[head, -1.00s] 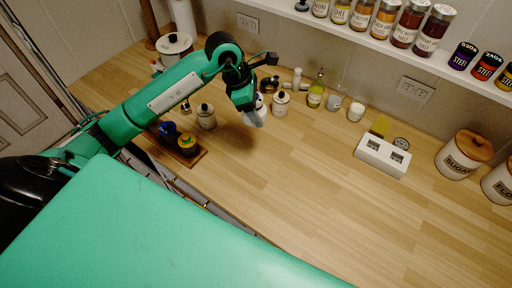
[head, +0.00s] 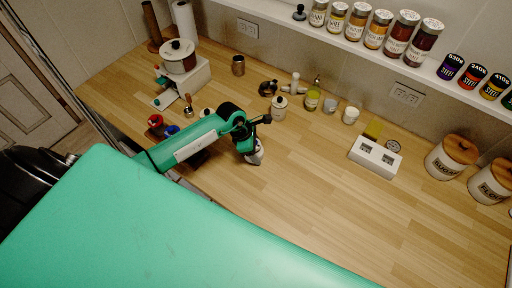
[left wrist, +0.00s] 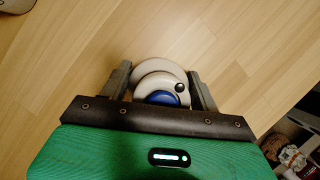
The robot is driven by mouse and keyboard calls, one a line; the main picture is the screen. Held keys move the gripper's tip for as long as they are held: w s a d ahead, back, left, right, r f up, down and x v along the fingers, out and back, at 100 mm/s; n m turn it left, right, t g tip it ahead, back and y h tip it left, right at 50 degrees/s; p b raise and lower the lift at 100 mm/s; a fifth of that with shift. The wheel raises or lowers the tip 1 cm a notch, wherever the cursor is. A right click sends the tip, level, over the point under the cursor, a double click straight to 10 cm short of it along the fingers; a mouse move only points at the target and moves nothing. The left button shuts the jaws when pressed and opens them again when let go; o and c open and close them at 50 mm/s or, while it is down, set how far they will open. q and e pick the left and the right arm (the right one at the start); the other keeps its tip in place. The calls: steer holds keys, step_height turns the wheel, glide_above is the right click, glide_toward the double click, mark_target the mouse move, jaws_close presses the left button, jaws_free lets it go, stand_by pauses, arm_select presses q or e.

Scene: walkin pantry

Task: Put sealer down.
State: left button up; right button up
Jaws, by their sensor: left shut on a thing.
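The sealer (head: 256,157) is a small white thing with dark parts in the head view. In the left wrist view it shows as a round white body (left wrist: 151,68) with a blue part and a small black knob. My left gripper (head: 250,148) points down over the wooden counter and is shut on it; in the wrist view the fingers (left wrist: 160,88) stand on both sides of it. The sealer is low over the counter, and I cannot tell whether its base touches the wood. My right gripper is not in view.
The wooden counter (head: 310,195) is bare right of and in front of the sealer. A white two-slot box (head: 375,157) stands to the right, canisters (head: 451,157) beyond it. A jar with a dark knob (head: 279,108) and small containers line the wall. A shelf of jars (head: 380,50) hangs above.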

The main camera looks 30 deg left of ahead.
arm_select(q)
steer(key=shift+f, duration=0.15)
steer(key=shift+f, duration=0.1)
steer(key=o, duration=1.1)
